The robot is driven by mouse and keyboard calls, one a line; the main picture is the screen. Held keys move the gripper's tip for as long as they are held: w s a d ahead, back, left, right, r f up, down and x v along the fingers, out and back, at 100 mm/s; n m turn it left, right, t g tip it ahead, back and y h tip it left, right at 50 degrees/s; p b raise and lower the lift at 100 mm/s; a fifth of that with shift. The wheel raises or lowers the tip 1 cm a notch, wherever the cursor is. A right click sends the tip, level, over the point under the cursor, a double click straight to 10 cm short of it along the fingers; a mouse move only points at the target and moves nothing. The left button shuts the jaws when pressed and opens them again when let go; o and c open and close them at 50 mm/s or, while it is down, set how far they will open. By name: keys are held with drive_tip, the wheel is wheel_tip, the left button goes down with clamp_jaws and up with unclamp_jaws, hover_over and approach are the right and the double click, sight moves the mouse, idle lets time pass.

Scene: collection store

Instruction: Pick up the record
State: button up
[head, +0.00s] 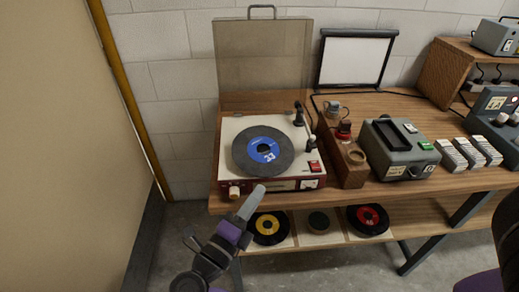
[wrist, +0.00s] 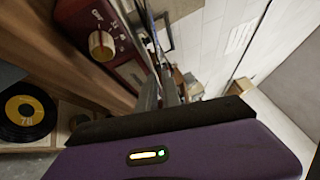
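A black record with a blue label marked 33 (head: 246,159) lies flat on the open record player (head: 228,128) on the wooden bench. A record with a yellow label (head: 267,226) lies on the lower shelf; it also shows at the left of the wrist view (wrist: 25,112). A record with a red label (head: 368,218) lies further right on that shelf. My gripper (head: 254,200) is in front of the bench edge, below the player's front panel, touching no record. Its fingers (wrist: 160,90) look close together in the wrist view; whether they meet is unclear.
The player's lid (head: 262,55) stands raised behind it. Floor is clear below the pipe.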

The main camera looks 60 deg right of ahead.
drive_tip(key=d, duration=0.2)
drive_tip(key=d+p, duration=0.1)
drive_tip(key=d, duration=0.1)
drive_tip(key=d+r+p, duration=0.1)
drive_tip(key=d, duration=0.1)
drive_tip(key=shift+d, duration=0.3)
clamp_jaws()
idle(1.0)
drive_tip(key=shift+r, duration=0.1)
wheel_tip(320, 180, up, 21)
drive_tip(key=p, duration=0.1)
drive_tip(key=n+y+p, duration=0.1)
drive_tip(key=n+p, duration=0.1)
drive_tip(key=p, duration=0.4)
hover_over(270, 177)
drive_tip(key=w+d, duration=0.3)
drive_tip(key=w, duration=0.1)
drive_tip(key=f, duration=1.2)
drive_tip(key=shift+s+a+f, duration=0.1)
drive_tip(key=shift+s+a, duration=0.05)
drive_tip(key=shift+a, duration=0.1)
drive_tip(key=shift+f+y+b, duration=0.2)
drive_tip(key=shift+y+b, duration=0.1)
drive_tip(key=shift+f+b, duration=2.4)
drive_tip(key=shift+f, duration=0.35)
